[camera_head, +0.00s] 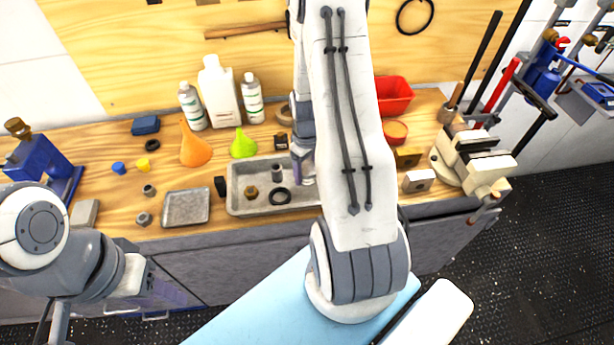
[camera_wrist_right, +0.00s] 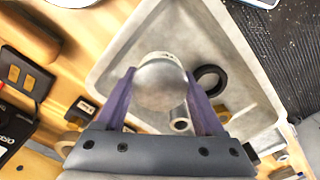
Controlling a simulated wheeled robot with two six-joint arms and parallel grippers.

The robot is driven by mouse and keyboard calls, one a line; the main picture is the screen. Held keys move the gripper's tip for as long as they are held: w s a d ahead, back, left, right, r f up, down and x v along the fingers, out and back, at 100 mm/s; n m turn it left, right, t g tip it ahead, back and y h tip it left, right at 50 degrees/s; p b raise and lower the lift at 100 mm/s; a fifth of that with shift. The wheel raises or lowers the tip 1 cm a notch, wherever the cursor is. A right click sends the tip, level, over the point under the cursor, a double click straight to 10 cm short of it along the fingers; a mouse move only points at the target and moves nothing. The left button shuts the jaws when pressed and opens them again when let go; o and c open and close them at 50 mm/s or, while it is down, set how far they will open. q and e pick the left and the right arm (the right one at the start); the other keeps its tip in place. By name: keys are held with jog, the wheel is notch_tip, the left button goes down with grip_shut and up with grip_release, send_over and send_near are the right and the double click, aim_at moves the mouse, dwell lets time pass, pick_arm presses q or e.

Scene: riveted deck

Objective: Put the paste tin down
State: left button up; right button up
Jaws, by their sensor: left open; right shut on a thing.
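The paste tin (camera_wrist_right: 162,84), a round pale silvery tin, sits between the purple fingers of my right gripper (camera_wrist_right: 160,76) in the right wrist view. The gripper is shut on it, over the grey metal tray (camera_wrist_right: 122,62). I cannot tell whether the tin touches the tray floor. In the head view my right gripper (camera_head: 302,170) is at the right part of the tray (camera_head: 236,207), and my own arm hides the tin. My left gripper (camera_head: 160,290) is open and empty, low in front of the bench.
The tray also holds a brass nut (camera_head: 251,192), a grey cylinder (camera_head: 277,173) and a black ring (camera_head: 280,197). A smaller square dish (camera_head: 186,207) stands left of it. Funnels and white bottles (camera_head: 217,90) stand behind. A vise (camera_head: 475,160) is at the right.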

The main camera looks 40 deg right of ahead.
aim_at(307, 179)
notch_tip(307, 179, down, 3)
jog(key=shift+s+f+p, duration=0.1)
jog(key=shift+f+p, duration=0.05)
jog(key=shift+p, duration=0.25)
jog(key=shift+f, duration=0.15)
